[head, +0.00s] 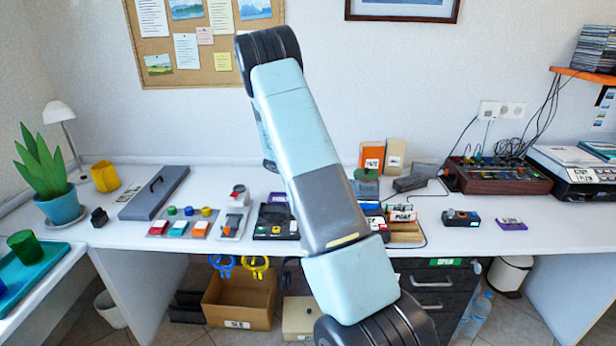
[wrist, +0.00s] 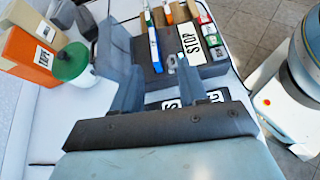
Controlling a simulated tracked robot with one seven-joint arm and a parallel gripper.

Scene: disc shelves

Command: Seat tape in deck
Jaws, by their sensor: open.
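My gripper (wrist: 146,48) is open, with its two grey fingers spread over a dark device (wrist: 150,76) in the wrist view; I see nothing held between them. In the head view my arm hides the gripper. I cannot tell for sure which item is the deck; a black device with coloured parts (head: 270,222) lies left of my arm. A flat purple item (head: 510,224), perhaps a tape, lies on the desk at the right. Another small purple item (head: 278,197) is behind the black device.
An orange box (head: 371,155), a beige box (head: 394,154) and a green-lidded jar (wrist: 71,64) stand close to the gripper. A black-and-orange device (head: 460,217) sits left of the flat purple item. Several coloured blocks (head: 180,228) lie at left. Cables trail at right.

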